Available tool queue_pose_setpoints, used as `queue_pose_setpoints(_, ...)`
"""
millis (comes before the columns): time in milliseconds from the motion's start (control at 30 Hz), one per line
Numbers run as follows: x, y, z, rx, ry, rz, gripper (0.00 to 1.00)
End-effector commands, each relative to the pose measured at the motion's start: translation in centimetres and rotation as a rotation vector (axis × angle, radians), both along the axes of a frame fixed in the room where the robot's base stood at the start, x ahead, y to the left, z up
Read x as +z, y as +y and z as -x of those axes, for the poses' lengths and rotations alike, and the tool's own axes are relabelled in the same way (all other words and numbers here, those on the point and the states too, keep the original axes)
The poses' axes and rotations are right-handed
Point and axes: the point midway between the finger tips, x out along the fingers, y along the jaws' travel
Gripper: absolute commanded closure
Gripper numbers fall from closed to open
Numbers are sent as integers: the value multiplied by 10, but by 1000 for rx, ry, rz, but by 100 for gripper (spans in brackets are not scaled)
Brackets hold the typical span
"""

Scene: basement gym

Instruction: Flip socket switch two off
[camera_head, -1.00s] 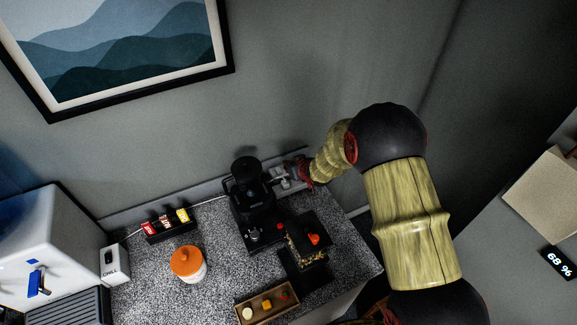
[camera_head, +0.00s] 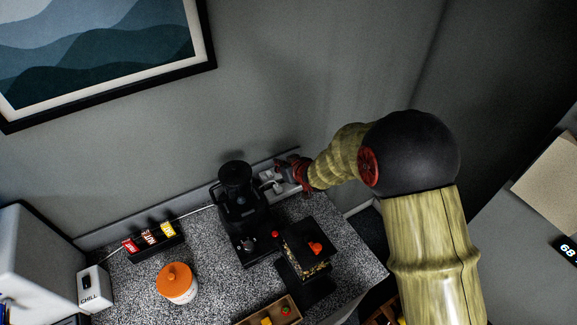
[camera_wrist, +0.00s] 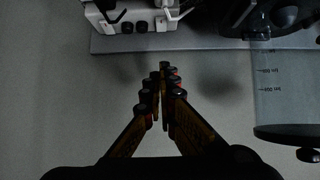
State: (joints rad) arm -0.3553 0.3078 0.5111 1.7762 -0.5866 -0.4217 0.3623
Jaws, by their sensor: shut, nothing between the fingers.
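A white socket unit (camera_head: 268,180) is on the wall strip just right of the coffee machine in the head view. In the wrist view the socket unit (camera_wrist: 128,14) is at the top edge, partly cut off, with small dark round parts along its near side. I cannot tell which switch is number two or how it is set. My gripper (camera_head: 288,171) is beside the socket unit, partly hidden by its own wrist. In the wrist view my gripper (camera_wrist: 163,75) is shut and empty, its tips pointing toward the wall strip, a little apart from the socket unit in the picture.
The black coffee machine (camera_head: 238,200) stands close to the socket; its clear tank (camera_wrist: 285,90) is at right in the wrist view. A black grinder-like box (camera_head: 310,245), orange-lidded jar (camera_head: 176,285) and snack rack (camera_head: 155,242) share the speckled counter (camera_head: 215,265).

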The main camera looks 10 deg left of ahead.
Motion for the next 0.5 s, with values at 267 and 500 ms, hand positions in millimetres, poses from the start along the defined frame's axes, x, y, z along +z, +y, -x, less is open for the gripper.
queue_pose_setpoints(267, -1, 0, 1, 0, 2, -5, 100)
queue_pose_setpoints(500, -5, 3, -3, 0, 2, -5, 100)
